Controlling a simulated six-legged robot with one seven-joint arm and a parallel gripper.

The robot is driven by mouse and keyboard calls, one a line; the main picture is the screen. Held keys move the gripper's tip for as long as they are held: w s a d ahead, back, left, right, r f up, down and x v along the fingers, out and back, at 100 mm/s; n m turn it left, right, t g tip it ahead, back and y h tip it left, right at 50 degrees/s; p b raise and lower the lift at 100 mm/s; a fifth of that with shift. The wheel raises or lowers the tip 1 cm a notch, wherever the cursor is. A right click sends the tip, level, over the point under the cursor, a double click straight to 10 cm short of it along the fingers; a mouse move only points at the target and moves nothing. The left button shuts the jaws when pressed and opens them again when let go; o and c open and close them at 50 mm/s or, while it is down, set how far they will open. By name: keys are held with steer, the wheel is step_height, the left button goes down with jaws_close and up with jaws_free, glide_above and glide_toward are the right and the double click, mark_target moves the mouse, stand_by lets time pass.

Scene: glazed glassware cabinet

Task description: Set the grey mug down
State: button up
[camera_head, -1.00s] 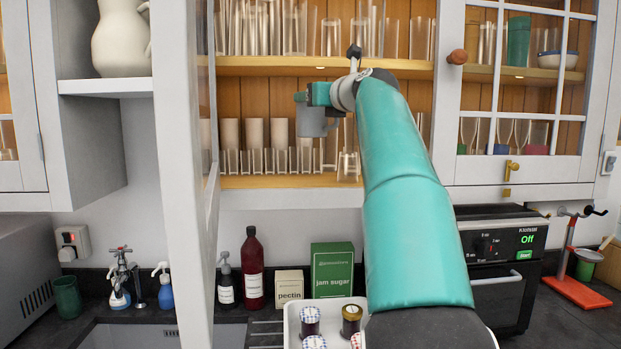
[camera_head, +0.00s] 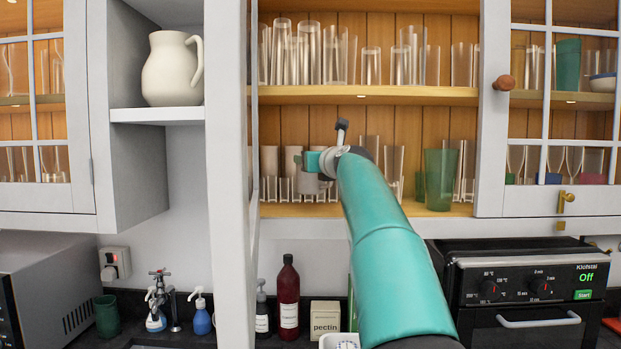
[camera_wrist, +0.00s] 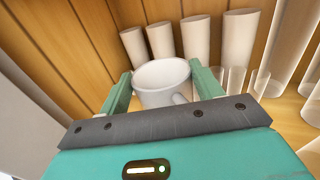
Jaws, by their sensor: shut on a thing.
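The grey mug (camera_wrist: 162,75) sits between the two green fingers of my gripper (camera_wrist: 160,88) in the wrist view, with its rim facing up and its handle toward the lower right. In the head view my gripper (camera_head: 315,162) is inside the open cabinet bay, just above the lower shelf (camera_head: 285,211). It is shut on the mug, and a small part of the mug (camera_head: 307,185) shows below it. The mug's base is hidden in the wrist view. I cannot tell whether it touches the shelf.
Pale cylinders (camera_wrist: 198,38) stand in a row close behind the mug, with clear glasses (camera_wrist: 235,82) to its right. A green tumbler (camera_head: 440,180) stands to the right on the lower shelf. The upper shelf (camera_head: 370,95) runs overhead. An open door (camera_head: 234,150) borders the left side.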

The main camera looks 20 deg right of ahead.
mark_target(313, 177)
steer(key=shift+a+f, duration=0.15)
steer(key=shift+a, duration=0.05)
steer(key=f, duration=0.1)
steer(key=w+f, duration=0.1)
steer(key=f, duration=0.1)
steer(key=shift+w+a, duration=0.1)
steer(key=shift+a, duration=0.05)
steer(key=shift+s+f, duration=0.2)
steer(key=shift+f, duration=0.1)
steer(key=shift+w+a+f, duration=0.1)
steer(key=shift+w+f, duration=0.1)
steer(key=shift+f, duration=0.1)
steer(key=shift+s, duration=0.15)
steer(key=o, duration=1.2)
steer(key=shift+f, duration=0.1)
steer(key=shift+c, duration=0.2)
steer(key=shift+o, duration=0.2)
